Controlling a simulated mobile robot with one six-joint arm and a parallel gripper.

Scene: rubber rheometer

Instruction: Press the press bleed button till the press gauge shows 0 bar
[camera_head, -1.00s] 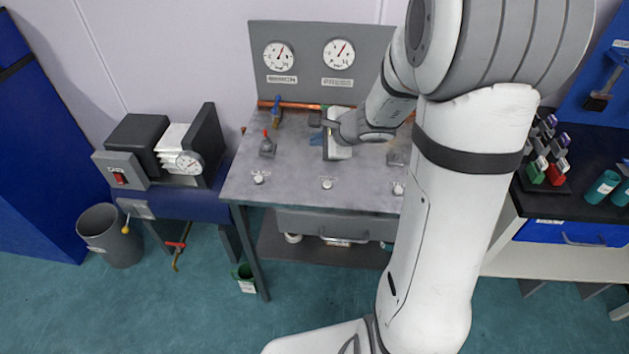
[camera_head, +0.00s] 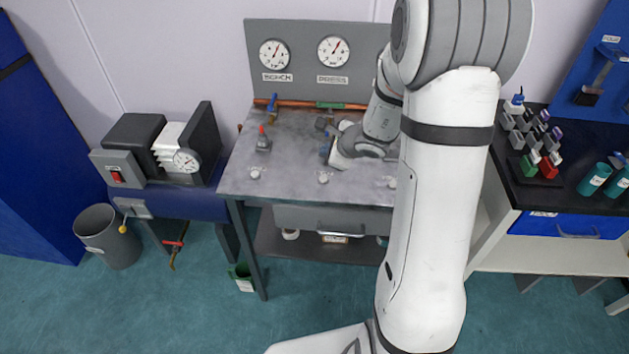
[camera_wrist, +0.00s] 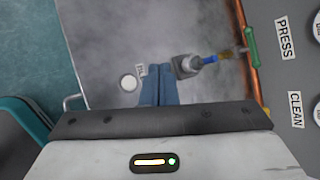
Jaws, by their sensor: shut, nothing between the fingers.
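The press gauge (camera_head: 333,51) is the round white dial on the back panel, above a PRESS label. Its needle points up and right; its numbers are too small to read. Three white round buttons sit along the bench's front edge: left (camera_head: 255,173), middle (camera_head: 323,177) and right (camera_head: 393,182). In the wrist view a white button (camera_wrist: 128,83) lies just left of my gripper's tips, its label partly covered. I cannot tell by reading which is the bleed button. My gripper (camera_head: 326,150) has blue fingers, shut and empty, above the bench behind the middle button; they also show in the wrist view (camera_wrist: 157,70).
A grey valve block (camera_wrist: 185,66) with a blue part stands close beside my fingertips. A copper pipe with a green handle (camera_head: 330,105) runs along the back. A red-topped grey fitting (camera_head: 263,140) stands at the left. The bench top (camera_head: 290,160) between is clear.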

